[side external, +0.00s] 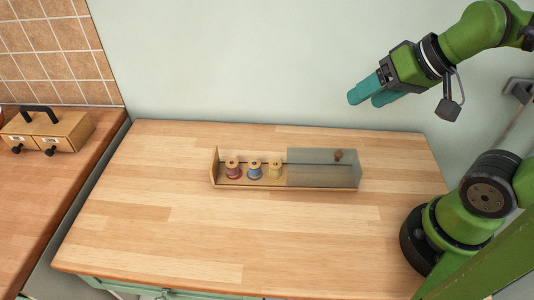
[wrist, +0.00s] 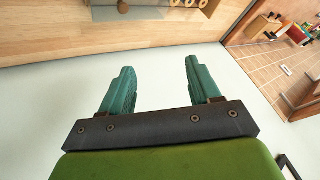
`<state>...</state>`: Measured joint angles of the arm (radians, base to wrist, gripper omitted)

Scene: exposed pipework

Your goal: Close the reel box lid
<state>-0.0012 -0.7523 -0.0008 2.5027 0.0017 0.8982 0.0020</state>
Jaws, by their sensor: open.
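The reel box (side external: 228,186) is a long, low wooden tray in the middle of the table. Its grey sliding-looking lid (side external: 315,176) covers the right half, with a small brown knob (side external: 338,156) near its right end. The left half is uncovered and shows thread reels: one dark red (side external: 233,170), one blue (side external: 254,171) and one tan (side external: 275,171). In the wrist view the lid's knob (wrist: 123,7) and several reels show at the top edge. My gripper (side external: 362,97) is open and empty, raised above and behind the box's right end, well apart from it.
The wooden table (side external: 170,230) is clear around the box. A pale wall (side external: 230,60) stands behind it. At the left, a counter (side external: 40,185) holds a wooden box with a black handle and small drawers (side external: 48,132).

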